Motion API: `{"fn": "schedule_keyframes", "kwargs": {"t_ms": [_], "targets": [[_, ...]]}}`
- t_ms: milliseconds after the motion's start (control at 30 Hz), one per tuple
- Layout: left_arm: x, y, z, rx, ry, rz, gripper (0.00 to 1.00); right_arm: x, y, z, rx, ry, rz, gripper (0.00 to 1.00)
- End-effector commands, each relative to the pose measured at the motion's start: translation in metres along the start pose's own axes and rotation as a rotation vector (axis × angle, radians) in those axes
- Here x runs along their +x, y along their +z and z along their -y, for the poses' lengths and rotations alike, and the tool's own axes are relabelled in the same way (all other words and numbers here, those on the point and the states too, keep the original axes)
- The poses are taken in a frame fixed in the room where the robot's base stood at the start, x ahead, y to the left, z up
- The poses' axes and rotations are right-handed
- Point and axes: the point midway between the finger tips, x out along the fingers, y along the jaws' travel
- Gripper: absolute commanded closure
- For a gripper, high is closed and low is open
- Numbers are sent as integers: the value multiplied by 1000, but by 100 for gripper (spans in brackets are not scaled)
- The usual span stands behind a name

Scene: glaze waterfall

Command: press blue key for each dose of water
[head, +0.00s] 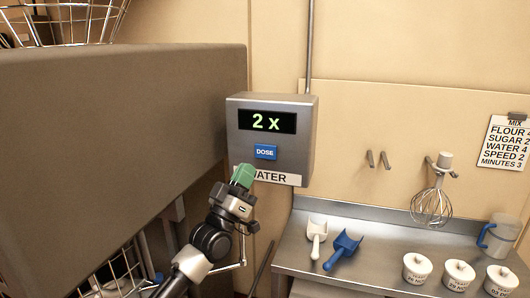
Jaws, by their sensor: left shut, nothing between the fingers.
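The grey water dispenser box (308,125) is fixed to the wall and its display (267,121) reads "2 x". The blue key (265,152) marked DOSE sits below the display. A WATER label (281,177) runs along the lower front, its left end covered by my gripper. My left gripper (243,174), with green fingertips, is shut and empty, in front of the lower left of the box, below and left of the blue key and apart from it in the picture. My right gripper is not in view. The recipe card (507,143) on the wall lists WATER 4.
A large brown-grey machine body (120,130) fills the left side. A steel counter (350,265) at the lower right holds a white scoop (317,235), a blue scoop (343,249), several white lidded pots and a jug (498,236). A whisk (432,200) hangs on the wall.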

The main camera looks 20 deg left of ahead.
Motion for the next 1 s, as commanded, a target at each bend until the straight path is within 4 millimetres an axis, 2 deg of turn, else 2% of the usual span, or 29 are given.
{"fn": "schedule_keyframes", "kwargs": {"t_ms": [367,833,1000], "targets": [[3,5,4,-1,0,0,100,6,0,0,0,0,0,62],[43,38,35,0,1,-1,100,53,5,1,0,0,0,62],[55,44,42,1,1,-1,100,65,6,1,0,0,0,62]]}}
